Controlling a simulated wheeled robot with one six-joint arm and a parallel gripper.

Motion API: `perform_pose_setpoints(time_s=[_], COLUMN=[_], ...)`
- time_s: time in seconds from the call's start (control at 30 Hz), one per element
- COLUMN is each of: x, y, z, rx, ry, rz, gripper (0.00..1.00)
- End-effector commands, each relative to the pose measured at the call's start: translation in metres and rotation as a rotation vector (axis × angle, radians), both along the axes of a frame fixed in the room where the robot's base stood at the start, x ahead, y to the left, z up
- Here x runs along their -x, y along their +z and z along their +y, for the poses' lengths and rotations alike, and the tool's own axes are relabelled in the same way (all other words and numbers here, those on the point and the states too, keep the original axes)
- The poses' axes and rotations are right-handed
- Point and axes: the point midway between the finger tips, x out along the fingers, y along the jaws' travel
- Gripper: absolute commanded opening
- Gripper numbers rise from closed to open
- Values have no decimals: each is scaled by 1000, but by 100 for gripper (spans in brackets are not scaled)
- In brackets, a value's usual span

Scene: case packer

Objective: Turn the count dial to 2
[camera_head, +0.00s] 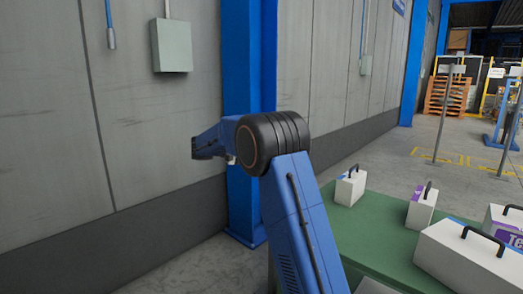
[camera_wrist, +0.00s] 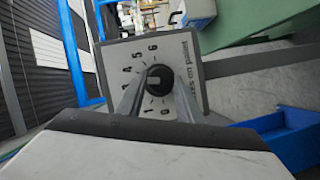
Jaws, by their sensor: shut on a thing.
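In the wrist view a light grey dial panel (camera_wrist: 190,62) with a dark edge fills the middle, tilted in the picture. Its round black count dial (camera_wrist: 160,80) is ringed by printed numbers, with 6 and 5 near the top. A pale patch shows on the dial's face; I cannot tell which number it points to. My gripper (camera_wrist: 158,86) is shut on the dial, one finger on each side. The fingers hide part of the number ring. In the head view the dial does not show, and I cannot make out the gripper's fingers.
In the head view a green table (camera_head: 354,228) at the right carries several white cases with black handles (camera_head: 350,188). A grey wall with a blue post (camera_head: 242,80) stands behind my arm. In the wrist view a blue bin (camera_wrist: 295,135) lies at the lower right.

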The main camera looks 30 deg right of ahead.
Motion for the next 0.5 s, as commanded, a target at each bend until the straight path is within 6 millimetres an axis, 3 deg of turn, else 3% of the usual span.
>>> perform_pose_setpoints(time_s=[0.5], x=[-1], y=[-5], z=[1], rx=[157], ry=[2], rz=[433], gripper=[10])
